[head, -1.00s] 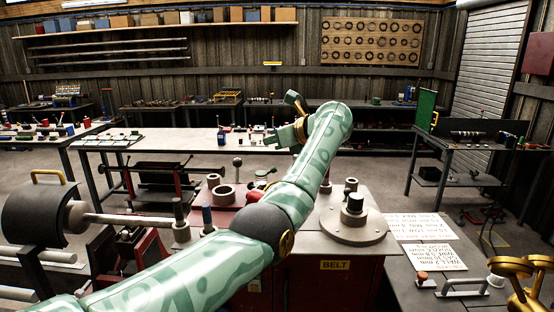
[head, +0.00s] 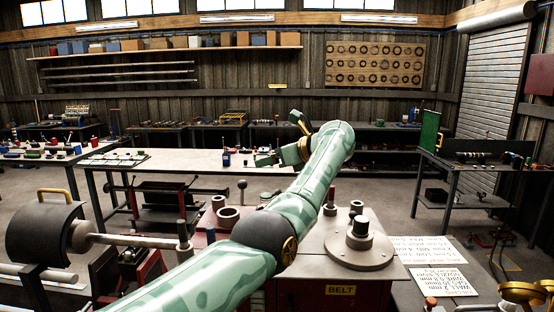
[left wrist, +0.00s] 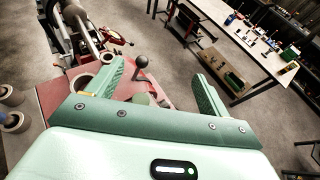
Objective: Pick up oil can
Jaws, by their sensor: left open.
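My left arm reaches from the lower left across a red machine. My left gripper (head: 280,140) is open, with its fingers spread, and seems empty. In the left wrist view, the open jaws (left wrist: 157,75) have a dark ball-topped lever (left wrist: 141,62) and red machine surface beyond them. I cannot make out an oil can for certain. A small blue container (head: 226,158) stands on the long light-topped table behind the machine; a blue item also shows there in the left wrist view (left wrist: 229,19). My right gripper is not seen.
The red machine (head: 340,290) carries a round flange (head: 360,258) and several ring-shaped parts. A chuck with a shaft (head: 48,232) is at left. The long table (head: 185,160) has much bare top. A green-panelled bench (head: 430,133) stands at right. Open floor lies between.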

